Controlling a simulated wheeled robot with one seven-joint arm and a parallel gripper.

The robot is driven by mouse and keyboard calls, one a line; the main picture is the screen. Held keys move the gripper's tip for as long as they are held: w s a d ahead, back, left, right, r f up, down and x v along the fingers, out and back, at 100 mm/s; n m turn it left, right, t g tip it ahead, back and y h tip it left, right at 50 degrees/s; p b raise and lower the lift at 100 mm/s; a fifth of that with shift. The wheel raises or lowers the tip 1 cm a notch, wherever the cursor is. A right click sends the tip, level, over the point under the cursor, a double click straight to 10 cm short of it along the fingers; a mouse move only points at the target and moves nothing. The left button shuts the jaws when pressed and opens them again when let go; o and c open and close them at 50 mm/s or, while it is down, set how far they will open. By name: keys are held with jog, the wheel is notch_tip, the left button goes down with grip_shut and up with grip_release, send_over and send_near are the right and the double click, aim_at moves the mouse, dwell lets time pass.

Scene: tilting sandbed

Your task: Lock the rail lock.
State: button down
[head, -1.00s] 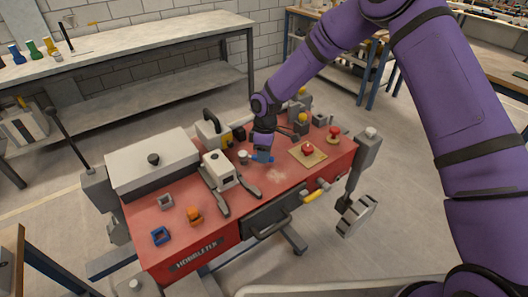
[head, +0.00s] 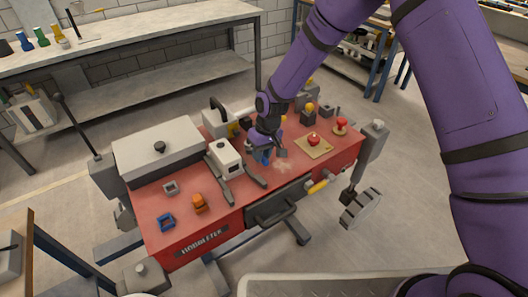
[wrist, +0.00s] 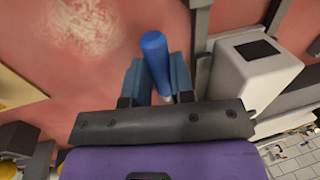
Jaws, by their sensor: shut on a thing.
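My gripper (wrist: 156,84) is shut on a blue handle (wrist: 155,52), a rounded lever with a pale lower end, seen between the two fingers in the wrist view. In the head view my gripper (head: 267,150) is low over the red sandbed top, just right of the white block on dark rails (head: 226,156). The blue handle shows there only as a small blue patch, mostly covered by my gripper. The white block also stands right of the fingers in the wrist view (wrist: 255,68). How the handle joins the rail is hidden.
A pale worn patch is bare.

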jog(key=shift+a, duration=0.15)
dwell(0.4)
jog(key=c, duration=1)
grip_release()
jog(key=shift+o, duration=0.2)
notch_tip(320, 180, up, 11)
jog(key=w+d, duration=0.1)
jog(key=shift+d+f, duration=0.15)
jog(key=shift+d, duration=0.2)
jog(key=s+d+r+m+t, duration=0.1)
jog(key=s+d+r, duration=0.2)
jog(key=d+r, duration=0.4)
jog(key=s+d+r+m+t+h, duration=0.1)
jog(key=s+d+r, duration=0.2)
jog(key=d+r, duration=0.35)
jog(key=s+d+r+m+t, duration=0.1)
jog(key=s+d+r+t, duration=0.15)
jog(key=d+r, duration=0.45)
jog(key=s+d+r+m, duration=0.1)
jog(key=s+d+r, duration=0.2)
jog(key=s, duration=0.4)
jog(key=s+d+r+m+t, duration=0.1)
jog(key=s+d+r, duration=0.2)
jog(key=s, duration=0.4)
jog(key=s+d+r+m+t, duration=0.1)
jog(key=s+d+r+m, duration=0.1)
jog(key=s, duration=0.5)
jog(key=shift+d+r+h, duration=0.4)
jog(key=shift+d+r, duration=0.2)
jog(key=shift+d, duration=0.25)
